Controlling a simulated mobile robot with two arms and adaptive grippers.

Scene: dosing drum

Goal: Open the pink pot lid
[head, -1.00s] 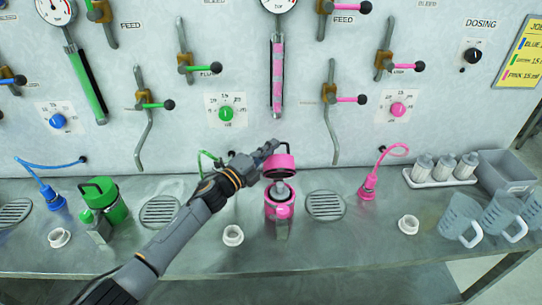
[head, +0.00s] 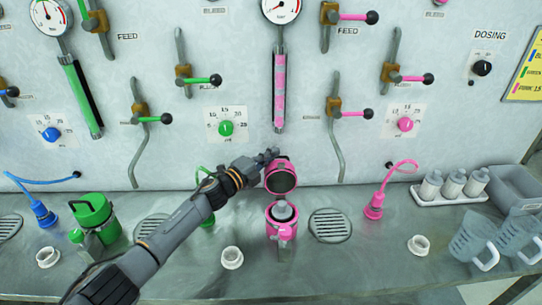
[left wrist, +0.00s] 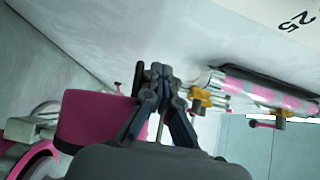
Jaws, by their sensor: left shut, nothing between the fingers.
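The pink pot (head: 281,221) stands on the steel bench in front of the panel, with a grey piece visible inside its mouth. Its pink lid (head: 280,176) is swung up and back at the rear of the pot, its dark underside facing me. My left gripper (head: 268,155) is at the upper left edge of the raised lid, shut and empty. In the left wrist view the shut fingers (left wrist: 158,78) are beside the pink lid (left wrist: 92,117); I cannot tell whether they touch it. The pot's pink rim (left wrist: 32,160) shows at lower left. My right gripper is not in view.
A green pot (head: 95,215) stands left on the bench. A pink hose nozzle (head: 374,207) and a drain grate (head: 329,226) are right of the pink pot. White cups (head: 232,257) sit near the front. Clear jugs (head: 474,240) stand at far right.

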